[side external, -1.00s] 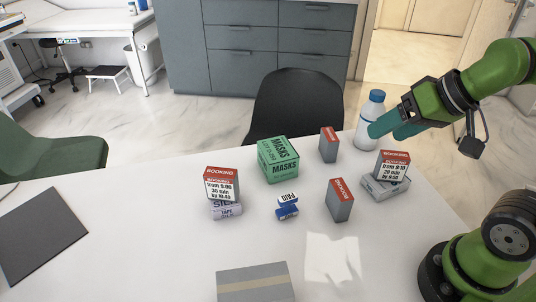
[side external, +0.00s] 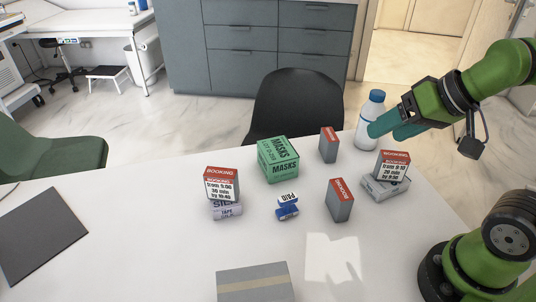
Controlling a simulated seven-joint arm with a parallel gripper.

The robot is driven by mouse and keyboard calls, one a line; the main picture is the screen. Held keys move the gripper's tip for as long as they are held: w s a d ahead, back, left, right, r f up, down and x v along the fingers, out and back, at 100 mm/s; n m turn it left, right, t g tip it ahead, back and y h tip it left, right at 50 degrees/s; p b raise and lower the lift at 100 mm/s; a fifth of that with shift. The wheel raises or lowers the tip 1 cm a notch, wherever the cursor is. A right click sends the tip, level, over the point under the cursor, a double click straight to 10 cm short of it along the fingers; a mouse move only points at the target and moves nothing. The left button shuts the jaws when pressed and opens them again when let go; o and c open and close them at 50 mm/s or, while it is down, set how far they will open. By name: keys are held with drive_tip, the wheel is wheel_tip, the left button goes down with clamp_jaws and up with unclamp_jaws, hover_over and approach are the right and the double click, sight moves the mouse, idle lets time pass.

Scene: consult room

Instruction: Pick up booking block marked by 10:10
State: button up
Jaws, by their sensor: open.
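Several booking blocks with red tops and grey sides stand on the white table. The left booking block (side external: 222,184) shows small print that seems to read "by 10:45", on or against a tape box (side external: 227,210). The right booking block (side external: 391,166) seems to read "by 9:30" and sits on or against a flat grey box (side external: 384,187). The back booking block (side external: 328,146) and the middle booking block (side external: 339,201) show no readable time. I cannot read 10:10 on any block. My gripper (side external: 385,131) is open and empty, above the table's back right, by the bottle.
A blue-capped bottle (side external: 370,120) stands close behind my gripper. A green masks box (side external: 278,159) and a small blue-and-white "PAID" item (side external: 287,206) stand mid-table. A grey box (side external: 254,284) lies at the front and a dark folder (side external: 40,233) at the left. Table between folder and tape box is clear.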

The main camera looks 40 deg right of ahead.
drive_tip(key=m+g+h, duration=0.1)
drive_tip(key=g+h, duration=0.2)
drive_tip(key=h, duration=0.1)
approach(331, 134)
drive_tip(key=shift+m, duration=0.3)
drive_tip(key=x, duration=0.6)
drive_tip(key=shift+a+f, duration=0.1)
drive_tip(key=shift+f, duration=0.35)
drive_tip(key=shift+x, duration=3.05)
drive_tip(key=shift+w, duration=0.1)
drive_tip(key=shift+r, duration=0.1)
drive_tip(key=shift+c, duration=0.3)
drive_tip(key=c, duration=1)
